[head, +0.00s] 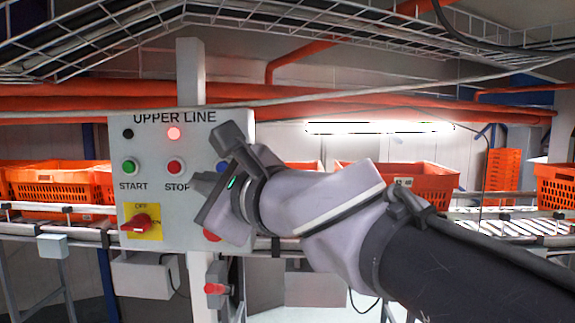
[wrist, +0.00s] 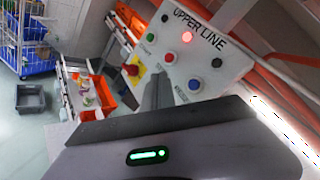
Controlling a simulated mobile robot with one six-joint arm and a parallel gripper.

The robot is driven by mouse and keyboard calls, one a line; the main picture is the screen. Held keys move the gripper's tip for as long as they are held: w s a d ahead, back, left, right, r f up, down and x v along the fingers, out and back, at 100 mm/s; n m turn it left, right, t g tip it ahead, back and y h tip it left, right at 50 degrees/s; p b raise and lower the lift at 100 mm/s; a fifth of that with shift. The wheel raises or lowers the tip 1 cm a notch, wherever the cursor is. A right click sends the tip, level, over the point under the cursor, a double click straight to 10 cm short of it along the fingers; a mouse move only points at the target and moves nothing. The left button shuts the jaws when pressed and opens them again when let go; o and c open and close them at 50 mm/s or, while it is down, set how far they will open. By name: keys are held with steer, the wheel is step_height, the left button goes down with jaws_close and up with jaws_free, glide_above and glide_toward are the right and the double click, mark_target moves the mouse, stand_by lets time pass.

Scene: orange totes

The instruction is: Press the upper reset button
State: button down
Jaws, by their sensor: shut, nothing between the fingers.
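The white UPPER LINE panel (head: 152,205) faces me at left of centre in the head view, and it also shows in the wrist view (wrist: 232,75). Its blue button (wrist: 195,85) is at the lower right of the button group in the wrist view. My gripper (head: 202,184) is in front of the panel's right part. Its fingers (wrist: 158,82) are shut and empty, and appear just left of the blue button. I cannot tell any contact.
The panel also has a green START button (head: 130,167), a red STOP button (head: 175,167), a lit red lamp (head: 174,133) and a red rotary switch on yellow (head: 141,222). Orange totes (head: 420,185) stand on the conveyor behind. A lower red knob (head: 214,289) is on the post.

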glide_toward(209, 169)
steer(key=shift+w+a+f+p, duration=0.1)
steer(key=shift+w+a+p, duration=0.15)
steer(key=shift+a, duration=0.45)
steer(key=shift+w+a+p, duration=0.1)
steer(key=shift+w+a, duration=0.25)
steer(key=shift+a, duration=0.4)
steer(key=shift+w, duration=0.1)
stand_by(1.0)
steer(key=shift+w, duration=0.35)
steer(key=shift+w, duration=0.4)
stand_by(0.6)
steer(key=shift+s, duration=0.9)
